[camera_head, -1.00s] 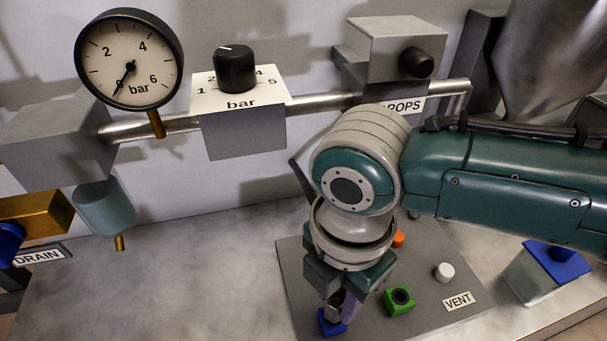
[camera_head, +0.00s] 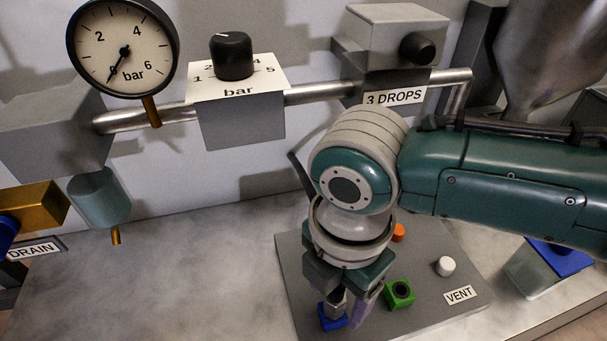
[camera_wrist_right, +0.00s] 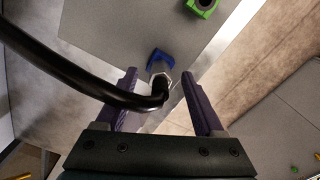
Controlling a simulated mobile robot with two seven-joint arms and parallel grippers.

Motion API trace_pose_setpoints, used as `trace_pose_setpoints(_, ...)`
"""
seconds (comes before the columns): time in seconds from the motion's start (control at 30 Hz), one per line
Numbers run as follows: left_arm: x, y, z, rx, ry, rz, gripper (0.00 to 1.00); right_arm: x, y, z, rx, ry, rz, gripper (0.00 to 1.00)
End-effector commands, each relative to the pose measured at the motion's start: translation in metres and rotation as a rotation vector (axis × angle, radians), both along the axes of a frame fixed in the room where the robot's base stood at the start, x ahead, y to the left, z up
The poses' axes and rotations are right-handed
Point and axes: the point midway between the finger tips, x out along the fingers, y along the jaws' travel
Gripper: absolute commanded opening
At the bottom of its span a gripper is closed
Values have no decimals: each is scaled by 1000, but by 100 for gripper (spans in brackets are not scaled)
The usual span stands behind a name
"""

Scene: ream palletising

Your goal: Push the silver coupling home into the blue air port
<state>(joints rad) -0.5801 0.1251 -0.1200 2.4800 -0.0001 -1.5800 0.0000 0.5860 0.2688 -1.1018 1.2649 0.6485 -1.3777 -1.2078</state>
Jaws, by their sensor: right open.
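The blue air port (camera_head: 332,322) sits at the front left of a grey plate. The silver coupling (camera_head: 336,303) stands at its mouth, in line with it; how deep it sits I cannot tell. In the right wrist view the coupling (camera_wrist_right: 160,70) meets the blue port (camera_wrist_right: 158,57), with a black hose (camera_wrist_right: 125,97) running from it to the left. My right gripper (camera_head: 348,308) is open; its purple fingers (camera_wrist_right: 160,80) stand on either side of the coupling, apart from it. One finger is partly hidden in the head view. My left gripper is not in view.
On the plate (camera_head: 430,270) are a green port (camera_head: 400,292), a white knob (camera_head: 445,266), an orange piece (camera_head: 398,232) and a VENT label (camera_head: 459,294). Behind run a pipe, a regulator (camera_head: 238,110) and a gauge (camera_head: 123,48) reading about zero. The bench at left is clear.

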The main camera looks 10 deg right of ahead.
Motion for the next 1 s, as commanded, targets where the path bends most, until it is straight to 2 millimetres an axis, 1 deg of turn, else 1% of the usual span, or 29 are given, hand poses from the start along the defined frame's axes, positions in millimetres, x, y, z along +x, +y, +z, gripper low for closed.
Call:
trace_pose_setpoints(0.07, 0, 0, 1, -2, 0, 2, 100, 0, 0, 3, 0, 0, 0, 70)
trace_pose_setpoints(0.17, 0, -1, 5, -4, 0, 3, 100, 1, 0, 14, 1, -3, 0, 70)
trace_pose_setpoints(0.4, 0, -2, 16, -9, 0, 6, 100, 1, 0, 63, 2, -4, 2, 70)
trace_pose_setpoints(0.5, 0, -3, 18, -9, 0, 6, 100, 1, 0, 80, 1, -4, 1, 70)
trace_pose_setpoints(0.6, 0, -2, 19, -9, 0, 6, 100, 1, 0, 92, 1, -2, 0, 70)
trace_pose_setpoints(0.73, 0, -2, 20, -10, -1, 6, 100, 0, 0, 99, 0, -1, -1, 70)
trace_pose_setpoints(1.0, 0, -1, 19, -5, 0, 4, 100, 0, 0, 100, 0, 0, -1, 70)
